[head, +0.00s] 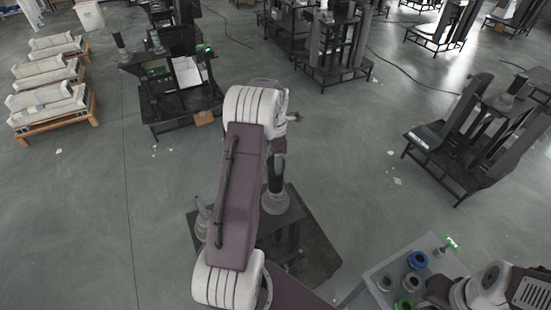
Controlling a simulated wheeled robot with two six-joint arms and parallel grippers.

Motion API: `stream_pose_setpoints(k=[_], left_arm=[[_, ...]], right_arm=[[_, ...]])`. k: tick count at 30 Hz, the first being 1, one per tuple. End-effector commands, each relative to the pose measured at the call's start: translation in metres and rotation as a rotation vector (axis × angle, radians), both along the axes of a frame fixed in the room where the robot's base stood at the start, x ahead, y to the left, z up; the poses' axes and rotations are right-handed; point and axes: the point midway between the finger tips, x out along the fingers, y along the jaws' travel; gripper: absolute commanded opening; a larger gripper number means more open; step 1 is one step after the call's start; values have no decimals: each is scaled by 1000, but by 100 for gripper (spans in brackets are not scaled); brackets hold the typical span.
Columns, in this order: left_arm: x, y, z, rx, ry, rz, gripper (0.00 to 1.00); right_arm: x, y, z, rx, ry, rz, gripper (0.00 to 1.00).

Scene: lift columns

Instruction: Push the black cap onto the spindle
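A dark upright post (277,172) stands on a flared grey base (275,202) on a low dark table (312,258), just right of my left arm. It may be the spindle; I cannot tell whether a cap is on it. My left arm runs up the middle of the head view and covers part of the table. I cannot make out its gripper. My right arm enters at the bottom right beside a grey bench (375,299). Its gripper does not show clearly. I cannot pick out the black cap for certain.
The grey bench holds a blue ring (417,260), a green ring (405,304) and several grey parts. A grey cone-shaped part (201,216) stands left of my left arm. Wooden pallets (52,112) and dark workstands (335,55) stand farther off. Open floor lies between.

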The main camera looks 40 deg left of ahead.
Motion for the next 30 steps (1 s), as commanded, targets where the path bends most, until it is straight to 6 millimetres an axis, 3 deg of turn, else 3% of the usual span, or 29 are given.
stream_pose_setpoints(k=[30], left_arm=[[0, 0, -15, 0, 0, 0, 17]], right_arm=[[0, 0, -6, 0, 0, 0, 36]])
